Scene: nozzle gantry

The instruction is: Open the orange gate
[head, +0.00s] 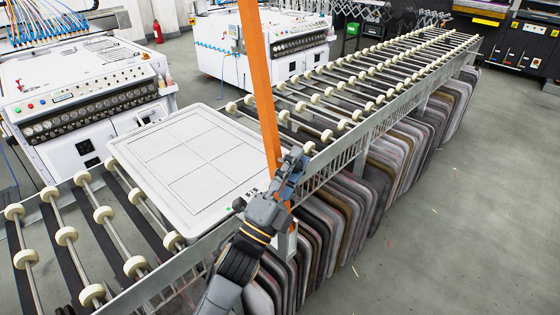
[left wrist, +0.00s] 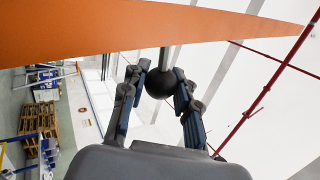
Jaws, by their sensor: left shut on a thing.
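The orange gate (head: 261,85) is a long flat bar that rises past the top edge of the head view, beside the white panel on the conveyor. It crosses the top of the left wrist view (left wrist: 130,28) as a wide orange band. A round black knob (left wrist: 160,84) on a grey rod shows just below the band. My left gripper (head: 292,166) is at the lower part of the bar, and in the left wrist view its two fingers (left wrist: 161,70) are closed around the knob. The knob is hidden in the head view. My right gripper is not in view.
A roller conveyor (head: 385,92) runs to the back right, with several grey sheets (head: 345,215) hanging beneath it. A white panel (head: 190,158) lies on the rollers left of the bar. White machines (head: 75,95) stand behind. The floor at right is clear.

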